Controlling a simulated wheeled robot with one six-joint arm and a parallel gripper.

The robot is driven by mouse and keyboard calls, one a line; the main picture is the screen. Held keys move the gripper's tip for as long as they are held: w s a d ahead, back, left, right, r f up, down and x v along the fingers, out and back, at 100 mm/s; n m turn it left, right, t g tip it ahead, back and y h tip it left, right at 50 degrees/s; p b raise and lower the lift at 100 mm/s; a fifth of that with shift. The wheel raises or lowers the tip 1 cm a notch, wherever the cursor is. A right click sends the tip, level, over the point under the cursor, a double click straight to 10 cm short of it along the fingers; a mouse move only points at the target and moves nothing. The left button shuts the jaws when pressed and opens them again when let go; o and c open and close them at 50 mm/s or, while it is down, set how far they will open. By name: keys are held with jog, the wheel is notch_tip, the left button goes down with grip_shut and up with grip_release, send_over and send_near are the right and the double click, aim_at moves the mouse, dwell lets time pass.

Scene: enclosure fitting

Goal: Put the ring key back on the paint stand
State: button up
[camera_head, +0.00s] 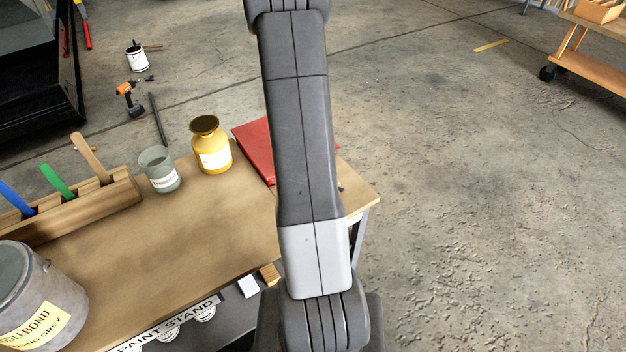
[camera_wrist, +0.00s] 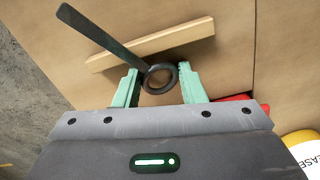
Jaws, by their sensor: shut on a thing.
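The ring key (camera_wrist: 105,40) shows in the wrist view as a dark ring with a long flat handle that reaches to the upper left. My gripper (camera_wrist: 160,86) has its two green fingers shut on the ring, one on each side. The paint stand (camera_head: 190,230) is a brown-topped bench in the head view, with a "PAINT STAND" sign on its front edge. In the wrist view a pale wooden strip (camera_wrist: 185,38) lies behind the ring, and the handle crosses over it. I cannot tell whether the key touches it. My arm hides the gripper and key in the head view.
On the bench are a grey can (camera_head: 35,290), a wooden rack (camera_head: 80,212) with coloured sticks, a grey cup (camera_head: 160,172), a yellow jar (camera_head: 212,155) and a red folder (camera_head: 256,150). The bench's middle is clear. A drill (camera_head: 130,98) lies on the floor behind.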

jog(key=o, duration=1.1)
jog(key=shift+o, duration=0.2)
notch_tip(320, 180, up, 12)
jog(key=shift+p, duration=0.4)
